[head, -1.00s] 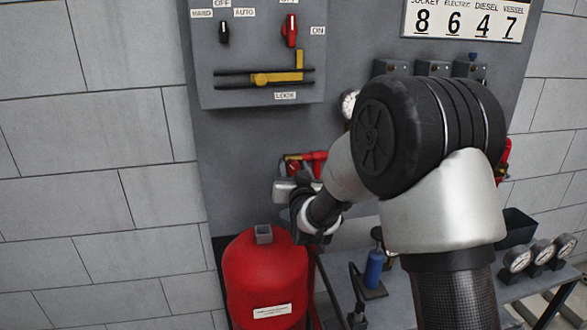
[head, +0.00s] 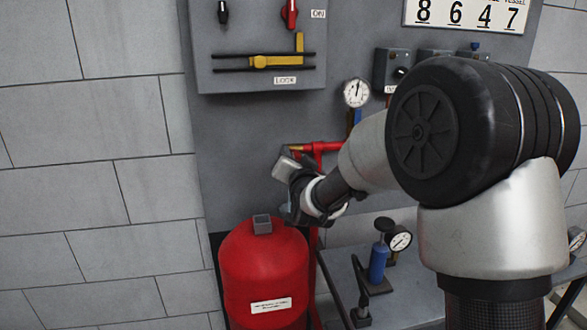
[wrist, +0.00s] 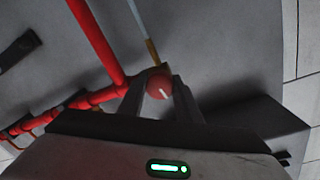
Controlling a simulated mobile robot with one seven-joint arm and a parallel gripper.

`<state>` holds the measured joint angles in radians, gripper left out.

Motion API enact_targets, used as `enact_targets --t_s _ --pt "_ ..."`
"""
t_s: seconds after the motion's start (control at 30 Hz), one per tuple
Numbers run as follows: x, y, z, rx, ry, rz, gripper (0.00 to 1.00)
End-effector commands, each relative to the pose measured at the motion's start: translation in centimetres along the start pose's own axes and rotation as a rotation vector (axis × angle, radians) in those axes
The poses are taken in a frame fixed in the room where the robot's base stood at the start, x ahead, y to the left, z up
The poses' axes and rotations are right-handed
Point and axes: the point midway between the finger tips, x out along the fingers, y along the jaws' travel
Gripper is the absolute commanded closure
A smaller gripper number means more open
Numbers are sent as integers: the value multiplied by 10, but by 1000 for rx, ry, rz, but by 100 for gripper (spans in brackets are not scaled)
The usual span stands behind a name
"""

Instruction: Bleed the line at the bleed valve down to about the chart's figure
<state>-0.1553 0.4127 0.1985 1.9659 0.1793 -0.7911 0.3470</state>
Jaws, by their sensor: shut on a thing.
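In the wrist view my gripper (wrist: 160,98) is shut on a round red knob (wrist: 159,86) with a white mark, which I take to be the bleed valve's. The knob sits by a brass fitting at the end of a red pipe (wrist: 98,38). In the head view my gripper (head: 288,168) is beside the red pipe with its brass end (head: 304,148); its fingertips and the knob are hidden there. The chart (head: 465,14) shows 8, 6, 4, 7, its headings partly cut off. A round gauge (head: 356,92) on the panel has its needle roughly upward; its figures are too small to read.
A red vessel (head: 264,272) stands just below my gripper. A grey control box (head: 258,75) with a yellow slide bar is above. Bare block wall is at left.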

Motion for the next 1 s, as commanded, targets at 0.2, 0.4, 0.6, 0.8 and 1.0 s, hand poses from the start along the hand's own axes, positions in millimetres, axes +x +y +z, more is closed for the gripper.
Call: enact_targets --t_s 0.2,0.4,0.6,0.8,1.0 --pt "0 4 2 135 -8 4 92" --pt "0 2 1 213 -15 4 92" --pt "0 2 1 246 -19 7 92" --pt "0 2 0 251 -20 7 92" --pt "0 2 0 251 -19 7 66"
